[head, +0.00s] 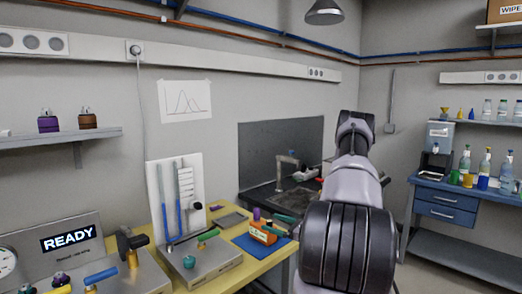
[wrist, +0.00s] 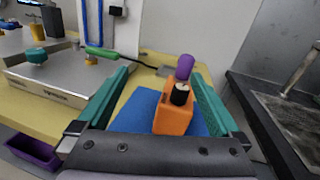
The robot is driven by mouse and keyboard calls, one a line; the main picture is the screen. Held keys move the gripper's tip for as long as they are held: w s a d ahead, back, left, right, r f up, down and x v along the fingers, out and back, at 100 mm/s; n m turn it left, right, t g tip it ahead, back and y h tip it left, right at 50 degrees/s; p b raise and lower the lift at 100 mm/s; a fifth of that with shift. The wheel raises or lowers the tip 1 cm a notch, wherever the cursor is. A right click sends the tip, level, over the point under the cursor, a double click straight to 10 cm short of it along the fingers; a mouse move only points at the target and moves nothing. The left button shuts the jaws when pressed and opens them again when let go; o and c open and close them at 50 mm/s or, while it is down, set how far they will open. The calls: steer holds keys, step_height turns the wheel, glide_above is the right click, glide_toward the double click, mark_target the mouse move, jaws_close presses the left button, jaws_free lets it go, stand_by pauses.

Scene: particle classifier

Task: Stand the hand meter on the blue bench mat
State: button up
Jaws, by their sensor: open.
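The hand meter, an orange block (wrist: 172,117) with a black, white-topped round part, stands on the blue bench mat (wrist: 133,119) in the wrist view. A purple piece (wrist: 185,67) shows just beyond it; I cannot tell whether it belongs to the meter. In the head view, the orange meter (head: 263,235) is on the blue mat (head: 246,246) at the yellow bench's right end. My gripper (wrist: 160,75) is open, its teal fingers apart with the meter between them, nearer the right finger. Contact with either finger is not clear. The meter's lower part is partly hidden by my gripper's body.
A steel box (wrist: 60,82) with teal and green-handled parts stands left of the mat. A dark sink counter (wrist: 285,125) lies to the right, past a gap. A purple bin (wrist: 32,152) is low at the left. A grey plate (head: 229,221) lies behind the mat.

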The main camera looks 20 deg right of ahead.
steer(key=s+a+r+n+g+y, duration=0.1)
steer(key=s+a+r+n+g, duration=0.4)
steer(key=a+r+n, duration=0.55)
steer(key=s+a+r+n+g+y, duration=0.1)
steer(key=s+a+r+n+g, duration=0.35)
steer(key=a+r+g, duration=0.6)
steer(key=s+d+r+n+t+h, duration=0.2)
steer(key=s+r+n+t+h, duration=0.5)
steer(key=s+r, duration=1)
steer(key=shift+s+r+n+h, duration=0.35)
steer(key=shift+r+n+h, duration=0.35)
steer(key=shift+n+h, duration=0.5)
steer(key=shift+d+t, duration=0.1)
steer(key=shift+t, duration=0.15)
